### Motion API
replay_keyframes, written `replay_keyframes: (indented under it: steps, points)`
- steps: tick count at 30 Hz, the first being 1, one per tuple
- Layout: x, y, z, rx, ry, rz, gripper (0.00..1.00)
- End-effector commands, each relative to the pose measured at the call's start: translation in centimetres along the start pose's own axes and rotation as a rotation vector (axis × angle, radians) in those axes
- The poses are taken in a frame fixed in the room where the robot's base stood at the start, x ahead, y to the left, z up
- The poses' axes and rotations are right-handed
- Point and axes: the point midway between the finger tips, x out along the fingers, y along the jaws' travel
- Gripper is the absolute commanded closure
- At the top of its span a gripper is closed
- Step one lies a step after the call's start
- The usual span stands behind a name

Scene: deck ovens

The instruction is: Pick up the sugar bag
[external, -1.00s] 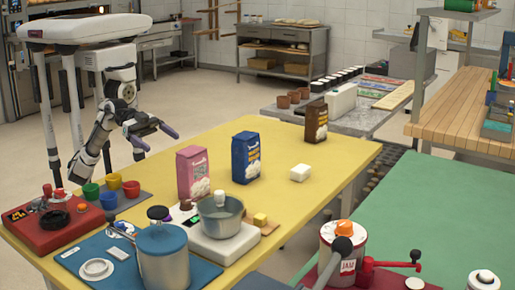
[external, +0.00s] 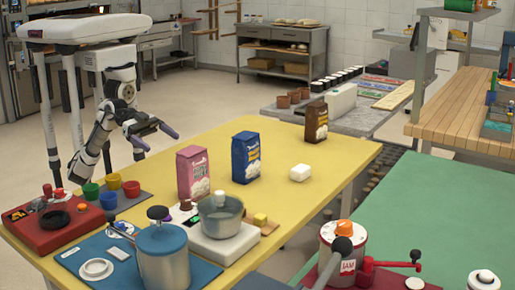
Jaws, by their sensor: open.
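Three upright paper bags stand on the yellow table (external: 300,150): a pink bag (external: 192,173) near the middle, a blue bag (external: 246,157) to its right, and a brown bag (external: 316,122) at the far right end. Their labels are too small to read, so I cannot tell for sure which is the sugar bag. My gripper (external: 155,138) is open and empty at the left, beyond the table's far edge and above it. It is to the left of the pink bag and apart from all the bags.
Coloured cups (external: 112,181) stand at the left, below my gripper. The table between the blue and brown bags is clear.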

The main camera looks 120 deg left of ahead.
Motion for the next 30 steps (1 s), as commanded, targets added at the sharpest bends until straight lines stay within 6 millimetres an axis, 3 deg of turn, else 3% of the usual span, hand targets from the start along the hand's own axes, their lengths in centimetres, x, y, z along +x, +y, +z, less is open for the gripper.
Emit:
replay_keyframes:
  steps: [8,11,25,30]
  points:
    - [0.0,0.0,-0.1,0.0,0.0,0.0,0.0]
    - [-0.3,0.0,-1.1,-0.005,0.0,0.0,0.0]
    - [-4.5,-0.2,-14.9,-0.005,0.004,-0.002,0.0]
    - [0.4,-2.3,-14.8,0.009,-0.169,-0.051,0.0]
